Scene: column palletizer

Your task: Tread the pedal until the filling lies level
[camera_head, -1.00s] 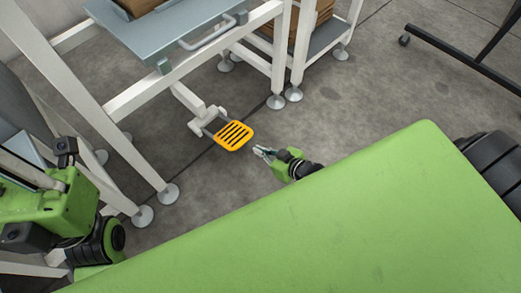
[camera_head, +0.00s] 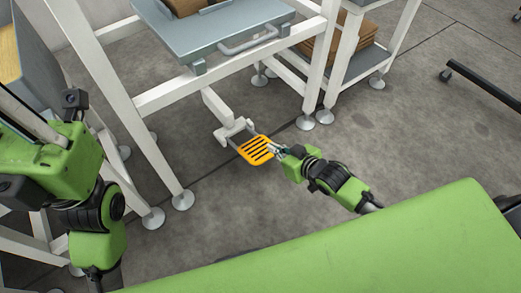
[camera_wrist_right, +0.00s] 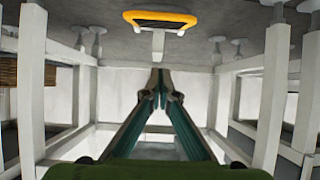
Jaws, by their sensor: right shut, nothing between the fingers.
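The yellow slotted pedal (camera_head: 256,151) sits low over the floor on a white arm (camera_head: 222,112) at the foot of the white frame. In the right wrist view its yellow rim (camera_wrist_right: 160,19) shows at the top. My right gripper (camera_head: 277,150) is at the pedal's right edge; I cannot tell whether it touches. Its fingers (camera_wrist_right: 160,73) are shut with nothing between them. My left arm shows at the left, but its fingers are out of view. A brown box (camera_head: 186,5) stands on the grey platform (camera_head: 215,35) above; no filling can be made out.
White frame legs with round feet (camera_head: 182,200) stand left and behind the pedal. Stacked brown boards (camera_head: 340,40) lie on a rack at the back. A black stand leg (camera_head: 480,82) is at the right. Concrete floor right of my right gripper is clear.

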